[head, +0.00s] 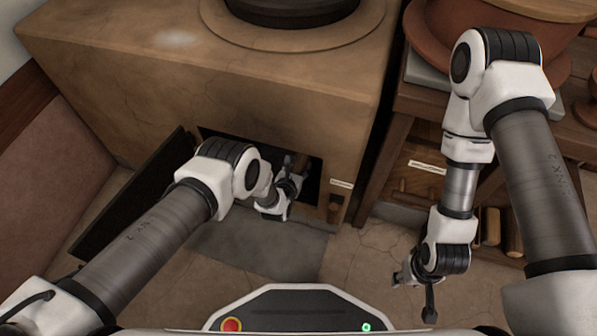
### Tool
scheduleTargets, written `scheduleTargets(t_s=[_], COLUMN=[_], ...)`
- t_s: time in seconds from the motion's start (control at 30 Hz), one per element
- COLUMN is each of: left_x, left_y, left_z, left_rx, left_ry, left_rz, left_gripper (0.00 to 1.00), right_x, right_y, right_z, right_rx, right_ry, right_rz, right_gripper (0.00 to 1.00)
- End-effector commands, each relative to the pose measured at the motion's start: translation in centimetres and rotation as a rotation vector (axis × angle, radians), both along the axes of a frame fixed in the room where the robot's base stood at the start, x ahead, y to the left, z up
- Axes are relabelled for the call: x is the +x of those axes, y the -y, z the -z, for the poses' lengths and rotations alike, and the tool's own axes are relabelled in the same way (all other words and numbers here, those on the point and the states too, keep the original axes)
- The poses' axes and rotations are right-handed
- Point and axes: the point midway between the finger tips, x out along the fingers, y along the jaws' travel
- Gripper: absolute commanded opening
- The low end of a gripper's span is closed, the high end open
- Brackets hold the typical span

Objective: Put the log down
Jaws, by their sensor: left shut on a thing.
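My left gripper (291,182) is inside the dark opening (313,186) low in the front of the clay stove (270,110). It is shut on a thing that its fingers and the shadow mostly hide. A small brownish patch at the fingers may be the log, but I cannot make out its shape or whether it touches the floor of the opening. My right gripper (413,294) hangs low over the tiled floor at the right, away from the stove, with its fingers apart and nothing between them.
A dark door (130,200) stands swung open left of the opening. A grey slab (260,250) lies on the floor before the stove. At the right, a wooden bench (405,130) carries a large clay bowl (425,45), with several cut logs (510,232) below. The floor between is clear.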

Motion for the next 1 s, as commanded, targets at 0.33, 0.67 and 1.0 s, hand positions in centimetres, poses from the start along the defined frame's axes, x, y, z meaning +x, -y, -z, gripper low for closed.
scheduleTargets(t_s=[0.33,0.67,1.0], left_x=[0.3,0.3,-1.8], left_y=[0.1,0.1,-0.6], left_z=[0.4,0.4,-1.8], left_rx=[0.0,0.0,0.0], left_ry=[0.004,0.003,0.001], left_rz=[0.0,0.0,-0.001], left_gripper=[0.07,0.79,0.79], right_x=[0.0,0.0,0.0], right_y=[0.0,0.0,0.0], right_z=[0.8,0.8,-2.8], right_rx=[0.0,0.0,0.0], right_ry=[0.001,0.001,0.001], right_rz=[0.0,0.0,0.0], right_gripper=[0.4,0.4,0.4])
